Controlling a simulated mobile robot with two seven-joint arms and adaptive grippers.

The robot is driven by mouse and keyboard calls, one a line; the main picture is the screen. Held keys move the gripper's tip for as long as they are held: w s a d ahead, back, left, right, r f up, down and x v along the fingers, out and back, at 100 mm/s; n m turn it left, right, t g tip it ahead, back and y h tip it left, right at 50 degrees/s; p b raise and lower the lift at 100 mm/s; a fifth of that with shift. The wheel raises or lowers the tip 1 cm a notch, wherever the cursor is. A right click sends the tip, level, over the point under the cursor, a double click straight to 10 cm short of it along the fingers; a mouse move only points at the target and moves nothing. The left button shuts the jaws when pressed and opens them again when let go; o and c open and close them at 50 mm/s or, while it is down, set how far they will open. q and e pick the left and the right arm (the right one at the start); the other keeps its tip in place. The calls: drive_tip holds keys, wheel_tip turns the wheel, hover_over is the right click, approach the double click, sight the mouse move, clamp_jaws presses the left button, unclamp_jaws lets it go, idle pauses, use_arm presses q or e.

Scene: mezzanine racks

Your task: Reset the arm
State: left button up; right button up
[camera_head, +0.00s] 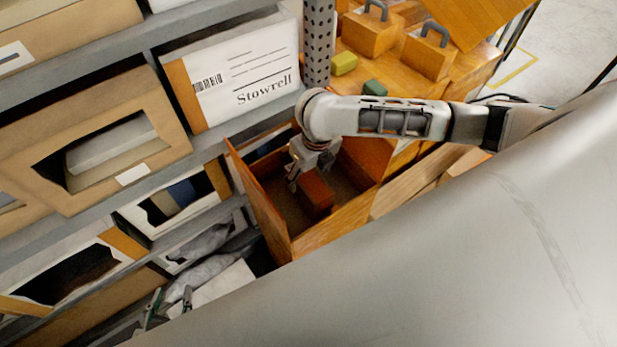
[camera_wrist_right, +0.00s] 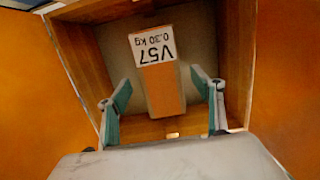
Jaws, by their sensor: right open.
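My right gripper (camera_head: 300,178) hangs over an open wooden bin (camera_head: 335,235) in the head view. In the right wrist view its two green-padded fingers (camera_wrist_right: 168,108) are spread apart. An orange block (camera_wrist_right: 162,88) with a white label reading "V57 0.30 kg" lies in the bin beyond and between the fingertips, with a gap on each side. The block also shows in the head view (camera_head: 317,190) beside the gripper. My left gripper (camera_head: 168,305) shows only by its fingertips at the lower left, spread apart near the lower shelves; the rest of it is hidden.
Grey shelving with cardboard and white boxes fills the left; one white box (camera_head: 245,80) reads "Stowrell". A perforated post (camera_head: 318,40) stands behind the bin. Wooden weights with handles (camera_head: 372,32), a yellow block (camera_head: 344,63) and a green block (camera_head: 374,88) sit at the back.

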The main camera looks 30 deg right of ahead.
wheel_tip(320, 180, up, 9)
drive_tip(key=s, duration=0.1)
drive_tip(key=shift+s, duration=0.2)
drive_tip(key=shift+d+f, duration=0.1)
